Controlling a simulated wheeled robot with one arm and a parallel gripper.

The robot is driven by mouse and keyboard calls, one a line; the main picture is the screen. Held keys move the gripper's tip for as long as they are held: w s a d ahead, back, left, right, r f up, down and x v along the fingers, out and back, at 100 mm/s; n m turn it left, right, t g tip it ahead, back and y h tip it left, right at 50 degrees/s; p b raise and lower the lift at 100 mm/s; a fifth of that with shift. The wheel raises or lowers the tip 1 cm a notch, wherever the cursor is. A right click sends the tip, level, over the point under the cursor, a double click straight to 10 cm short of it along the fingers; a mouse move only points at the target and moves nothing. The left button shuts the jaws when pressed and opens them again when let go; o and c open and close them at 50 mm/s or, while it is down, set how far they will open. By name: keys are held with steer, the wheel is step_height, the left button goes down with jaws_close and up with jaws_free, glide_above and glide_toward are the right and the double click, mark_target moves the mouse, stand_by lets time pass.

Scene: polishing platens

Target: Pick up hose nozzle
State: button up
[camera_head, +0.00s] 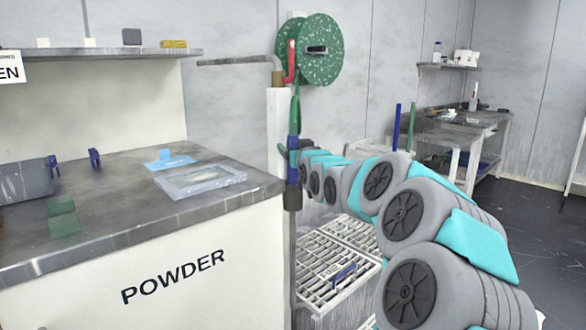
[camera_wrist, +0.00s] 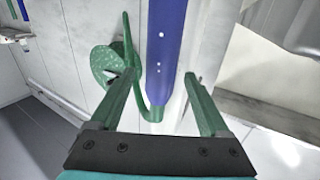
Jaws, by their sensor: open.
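The hose nozzle (camera_head: 293,172) is blue with a dark grey lower end. It hangs upright from a green hose (camera_head: 295,112) beside the powder counter's right corner. In the wrist view the nozzle (camera_wrist: 163,45) is a blue tube with small white dots, running out of the top edge, with green at its lower end. My gripper (camera_wrist: 160,75) is open, its two green fingers apart. The nozzle shows between the fingers with gaps on both sides; I cannot tell its exact depth. In the head view my arm reaches to the nozzle and the fingers are mostly hidden.
The green hose reel (camera_head: 316,50) is on the wall behind, above a pale post (camera_head: 279,130). The POWDER counter (camera_head: 235,197) stands close on the left, with a clear tray (camera_head: 200,180) on top. A white grating (camera_head: 335,270) lies low below. A workbench (camera_head: 455,135) stands far right.

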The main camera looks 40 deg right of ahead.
jaws_close()
stand_by(0.6)
stand_by(0.8)
